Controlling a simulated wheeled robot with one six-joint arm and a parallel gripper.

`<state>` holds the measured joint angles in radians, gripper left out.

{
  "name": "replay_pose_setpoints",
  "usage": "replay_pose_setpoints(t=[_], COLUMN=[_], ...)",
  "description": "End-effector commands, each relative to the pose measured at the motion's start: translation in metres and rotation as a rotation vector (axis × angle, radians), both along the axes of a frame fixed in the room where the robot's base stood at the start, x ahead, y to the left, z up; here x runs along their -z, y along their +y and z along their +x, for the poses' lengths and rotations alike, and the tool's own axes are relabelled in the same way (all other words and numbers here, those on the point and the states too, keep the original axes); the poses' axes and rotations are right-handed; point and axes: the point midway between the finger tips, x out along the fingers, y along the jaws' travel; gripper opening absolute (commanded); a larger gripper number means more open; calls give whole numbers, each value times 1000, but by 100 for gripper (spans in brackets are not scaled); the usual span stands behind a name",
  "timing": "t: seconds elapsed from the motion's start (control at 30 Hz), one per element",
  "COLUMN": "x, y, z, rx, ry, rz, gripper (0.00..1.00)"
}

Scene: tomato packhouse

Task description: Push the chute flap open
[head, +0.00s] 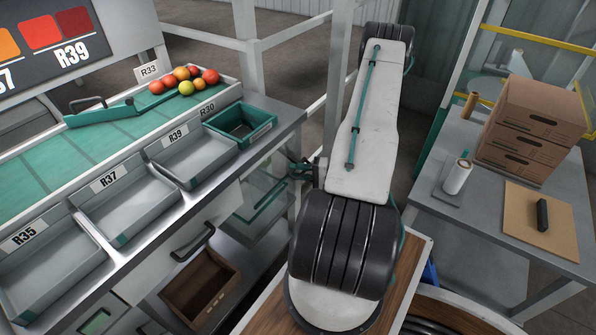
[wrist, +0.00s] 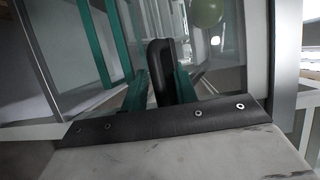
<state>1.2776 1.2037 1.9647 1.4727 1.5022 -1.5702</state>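A clear panel with teal strips (head: 262,192), which looks like the chute flap, sits below the green bin in the head view. A see-through pane with teal bars also shows in the wrist view (wrist: 85,55). My gripper (head: 300,170) is small and partly hidden by my arm in the head view, close to the panel's right side; contact cannot be told. In the wrist view two teal fingers of my gripper (wrist: 162,92) point away from me. A black rounded upright piece (wrist: 160,70) shows between them; I cannot tell whether they hold it.
A green bin (head: 240,122) and grey trays (head: 195,155) line the sorting bench. Several tomatoes (head: 185,80) lie on the green belt (head: 60,160). A grey table (head: 480,215) with cardboard boxes (head: 530,115) stands right. Rails (head: 295,32) run behind.

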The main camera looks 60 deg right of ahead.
Motion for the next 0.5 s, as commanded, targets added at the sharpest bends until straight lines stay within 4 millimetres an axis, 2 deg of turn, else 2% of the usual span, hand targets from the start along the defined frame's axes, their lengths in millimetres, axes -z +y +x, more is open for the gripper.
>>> replay_pose_setpoints(t=[0.33, 0.5], x=[0, -2], y=[-2, -12], z=[-3, -24], rx=[3, 7], ry=[0, 0], rz=[0, -1], gripper=[32, 32])
